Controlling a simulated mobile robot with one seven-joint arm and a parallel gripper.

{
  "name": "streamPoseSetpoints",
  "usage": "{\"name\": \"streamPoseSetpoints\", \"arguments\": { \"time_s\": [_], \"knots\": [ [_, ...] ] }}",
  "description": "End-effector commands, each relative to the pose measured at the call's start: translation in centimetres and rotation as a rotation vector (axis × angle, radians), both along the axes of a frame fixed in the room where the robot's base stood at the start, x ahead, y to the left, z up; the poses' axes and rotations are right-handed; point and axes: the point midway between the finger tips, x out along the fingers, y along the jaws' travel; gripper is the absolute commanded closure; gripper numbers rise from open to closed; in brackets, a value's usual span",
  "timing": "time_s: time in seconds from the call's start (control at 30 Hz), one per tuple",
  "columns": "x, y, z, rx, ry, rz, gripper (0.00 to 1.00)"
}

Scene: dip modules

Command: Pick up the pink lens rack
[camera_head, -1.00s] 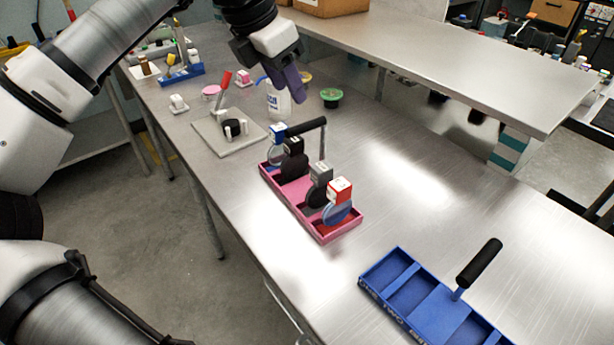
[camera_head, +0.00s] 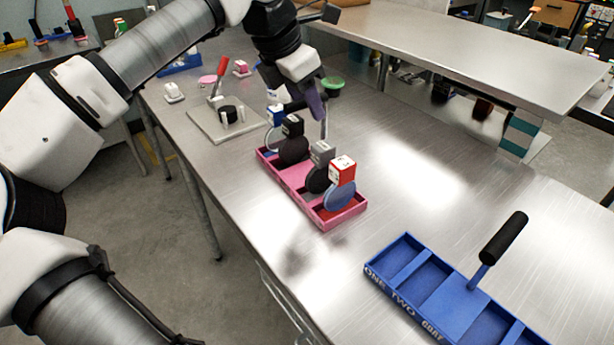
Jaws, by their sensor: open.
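The pink lens rack (camera_head: 290,190) stands upright on the steel table, near its left edge in the middle of the view. It holds several round lenses with coloured block tops, among them a red-topped one (camera_head: 342,170) and a grey-topped one (camera_head: 322,153) at the near end. Its post rises behind the lenses, with a dark handle bar on top. My gripper (camera_head: 316,108) is open and points down beside the post and handle at the rack's far part. One finger hides part of the handle. I cannot tell whether it touches the handle.
A blue rack (camera_head: 440,300) with a black handle (camera_head: 504,238) stands at the near right. A grey plate (camera_head: 212,132) with a red-handled press and a green-lidded container (camera_head: 332,84) lie behind. The table right of the pink rack is clear.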

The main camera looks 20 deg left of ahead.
Motion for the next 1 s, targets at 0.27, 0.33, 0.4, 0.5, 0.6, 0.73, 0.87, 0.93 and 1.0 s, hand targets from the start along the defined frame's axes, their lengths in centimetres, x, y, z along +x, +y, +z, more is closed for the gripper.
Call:
{"name": "streamPoseSetpoints", "arguments": {
  "time_s": [0.27,0.33,0.4,0.5,0.6,0.73,0.87,0.93,1.0],
  "knots": [
    [1.0,-0.7,-2.9,0.0,0.0,-0.001,0.58],
    [1.0,-0.6,-2.8,0.0,0.0,-0.001,0.58],
    [1.0,-0.6,-2.8,0.0,0.0,-0.001,0.58],
    [1.0,-0.6,-2.7,0.0,0.0,-0.001,0.69],
    [1.0,-0.6,-2.7,0.0,0.0,-0.001,0.82],
    [1.0,-0.6,-2.7,0.0,0.0,-0.001,0.99],
    [1.0,-0.6,-2.7,0.0,0.0,-0.001,1.0],
    [1.0,-0.6,-2.7,0.0,0.0,-0.001,1.0],
    [1.0,-0.6,-2.7,0.0,0.0,-0.001,1.0]
  ]
}}
